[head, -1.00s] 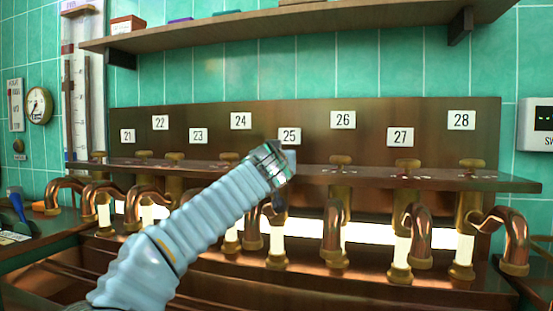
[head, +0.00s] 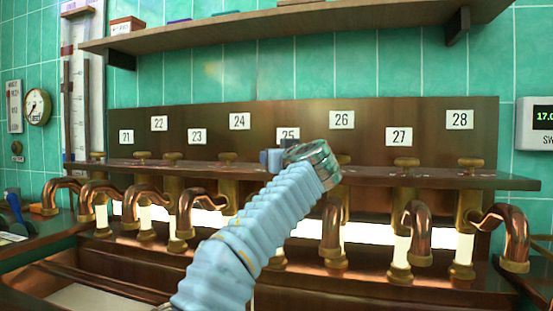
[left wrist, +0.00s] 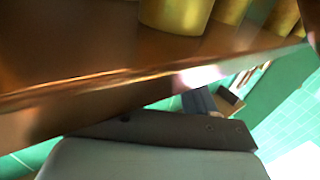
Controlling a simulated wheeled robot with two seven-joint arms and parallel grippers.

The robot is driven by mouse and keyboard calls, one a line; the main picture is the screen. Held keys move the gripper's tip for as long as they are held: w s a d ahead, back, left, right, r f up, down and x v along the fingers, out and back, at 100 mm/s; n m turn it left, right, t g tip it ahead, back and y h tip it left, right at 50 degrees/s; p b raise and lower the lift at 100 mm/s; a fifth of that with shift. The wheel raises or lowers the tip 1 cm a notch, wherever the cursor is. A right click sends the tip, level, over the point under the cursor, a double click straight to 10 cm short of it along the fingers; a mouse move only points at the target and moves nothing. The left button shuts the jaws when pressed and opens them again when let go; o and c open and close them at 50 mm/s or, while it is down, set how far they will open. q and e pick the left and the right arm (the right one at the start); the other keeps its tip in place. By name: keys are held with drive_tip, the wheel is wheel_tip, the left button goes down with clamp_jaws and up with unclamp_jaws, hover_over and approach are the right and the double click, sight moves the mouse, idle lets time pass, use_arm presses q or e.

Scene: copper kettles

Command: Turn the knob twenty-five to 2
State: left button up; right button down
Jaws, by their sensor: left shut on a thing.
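The label 25 (head: 288,134) is on the dark back panel, its lower edge partly covered by my left wrist. The knob under it is hidden behind my left gripper (head: 270,157) and wrist in the head view. The gripper sits at knob height just below the label and is shut on that knob. My wrist lies to the right of the gripper, with the arm coming up from below. In the left wrist view, a dark finger part (left wrist: 185,130) shows under the copper ledge edge, and the grip itself is not visible. My right gripper is not in view.
Knob 24 (head: 228,157) and knob 26 (head: 342,160) flank the gripper closely on the copper ledge (head: 440,180). Curved copper spouts (head: 418,235) hang below. A shelf (head: 300,20) runs above. A display (head: 542,117) at the right edge reads 17.0, cut off.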

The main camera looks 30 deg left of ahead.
use_arm(q)
drive_tip(key=shift+w+d+r+n+g+y+p, duration=0.15)
drive_tip(key=shift+n+g+y+p, duration=0.7)
drive_tip(key=shift+g, duration=0.25)
drive_tip(key=shift+n+g+y, duration=0.35)
drive_tip(key=shift+n+g, duration=0.1)
drive_tip(key=shift+g, duration=0.05)
drive_tip(key=shift+p, duration=0.3)
drive_tip(key=o, duration=1.1)
drive_tip(key=shift+c, duration=0.2)
